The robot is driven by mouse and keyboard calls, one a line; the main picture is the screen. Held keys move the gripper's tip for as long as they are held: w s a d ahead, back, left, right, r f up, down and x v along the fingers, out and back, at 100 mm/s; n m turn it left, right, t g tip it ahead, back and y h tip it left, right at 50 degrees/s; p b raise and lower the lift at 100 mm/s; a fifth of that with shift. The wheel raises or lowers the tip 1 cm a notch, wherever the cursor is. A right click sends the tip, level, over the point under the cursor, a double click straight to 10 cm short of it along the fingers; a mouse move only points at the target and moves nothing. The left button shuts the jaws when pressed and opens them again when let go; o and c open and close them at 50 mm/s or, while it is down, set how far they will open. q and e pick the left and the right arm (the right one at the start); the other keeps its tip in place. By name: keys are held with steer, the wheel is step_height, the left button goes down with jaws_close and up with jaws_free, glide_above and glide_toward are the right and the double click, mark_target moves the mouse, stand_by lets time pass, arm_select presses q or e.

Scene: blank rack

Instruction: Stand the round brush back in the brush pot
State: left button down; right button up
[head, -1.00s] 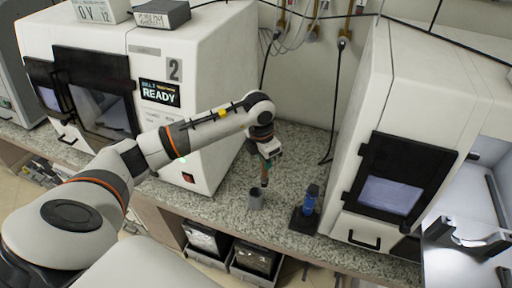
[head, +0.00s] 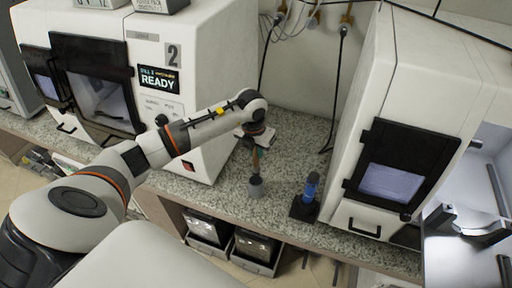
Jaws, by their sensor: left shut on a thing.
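My left gripper (head: 257,146) is shut on the round brush (head: 256,163), which has a brown handle and hangs about upright below the fingers. The grey brush pot (head: 256,189) stands upright on the speckled counter, directly under the brush in the head view. The lower end of the brush meets the pot's mouth in the picture. I cannot tell whether the tip is inside the pot or just above it. The fingers are small and partly hidden by the wrist. My right gripper is not in view.
A blue tool on a black stand (head: 308,192) is right of the pot. White machines stand left, marked READY (head: 159,80), and right (head: 425,85).

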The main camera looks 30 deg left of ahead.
mark_target(256, 163)
arm_select(q)
step_height(256, 163, down, 2)
steer(key=shift+f+b, duration=0.25)
steer(key=shift+b, duration=0.5)
steer(key=shift+f+b, duration=1.65)
steer(key=shift+f, duration=0.35)
steer(key=c, duration=1.2)
jaws_free()
steer(key=shift+c, duration=0.2)
steer(key=shift+s+r+b, duration=0.25)
steer(key=shift+r+b, duration=0.15)
steer(key=shift+r, duration=1.6)
steer(key=shift+s+r+b, duration=0.25)
steer(key=shift+r+b, duration=0.15)
steer(key=shift+r, duration=1.55)
steer(key=shift+s+r+b, duration=0.25)
steer(key=shift+r+b, duration=0.15)
steer(key=shift+r, duration=1.6)
